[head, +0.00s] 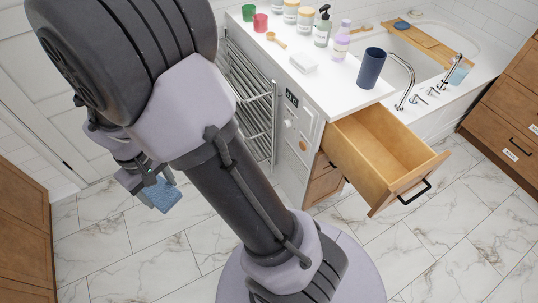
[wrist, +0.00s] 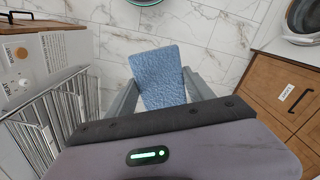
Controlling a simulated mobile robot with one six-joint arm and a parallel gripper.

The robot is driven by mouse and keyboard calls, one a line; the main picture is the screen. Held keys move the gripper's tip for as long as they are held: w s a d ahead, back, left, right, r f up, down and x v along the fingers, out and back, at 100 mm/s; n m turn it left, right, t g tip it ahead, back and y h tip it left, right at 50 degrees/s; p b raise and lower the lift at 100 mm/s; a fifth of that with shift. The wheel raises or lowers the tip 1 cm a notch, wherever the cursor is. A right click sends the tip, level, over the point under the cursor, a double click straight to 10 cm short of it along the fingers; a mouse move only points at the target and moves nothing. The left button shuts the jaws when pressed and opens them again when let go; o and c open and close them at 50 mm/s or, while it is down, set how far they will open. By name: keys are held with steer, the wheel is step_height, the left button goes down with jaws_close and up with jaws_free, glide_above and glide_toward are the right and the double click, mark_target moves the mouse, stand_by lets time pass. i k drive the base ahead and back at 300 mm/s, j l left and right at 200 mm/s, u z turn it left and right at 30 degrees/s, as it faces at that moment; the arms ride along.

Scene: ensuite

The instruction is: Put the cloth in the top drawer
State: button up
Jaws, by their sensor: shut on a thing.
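A blue textured cloth (head: 162,195) hangs from my gripper (head: 150,180) over the floor at the left of the head view. In the wrist view the cloth (wrist: 158,72) is between the two fingers of my gripper (wrist: 162,98), which is shut on it. The top drawer (head: 385,158) is a light wooden box with a black handle, pulled open from under the white counter. Its visible inside looks empty. My gripper is well to the left of the drawer, apart from it, with my arm between them in the head view.
The white counter (head: 335,84) holds a dark blue cup (head: 371,67), a folded white cloth (head: 303,62), jars and bottles. A metal towel rack (head: 250,105) stands left of the counter. A wooden cabinet (head: 510,100) is at the right. Marble floor around my gripper is clear.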

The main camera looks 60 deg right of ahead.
mark_target(379, 164)
steer(key=k+l+u, duration=0.25)
steer(key=k, duration=0.3)
steer(key=k+l+u, duration=0.25)
steer(key=k, duration=0.35)
steer(key=k+l+u, duration=0.25)
steer(key=k, duration=0.35)
steer(key=l+u, duration=0.15)
steer(key=l, duration=0.25)
steer(key=k+l+u, duration=0.1)
steer(key=l, duration=0.3)
steer(key=k+l+u, duration=0.15)
steer(key=l, duration=0.25)
steer(key=k+l+u, duration=0.1)
steer(key=l, duration=0.3)
steer(key=k+l+u, duration=0.15)
steer(key=l, duration=0.25)
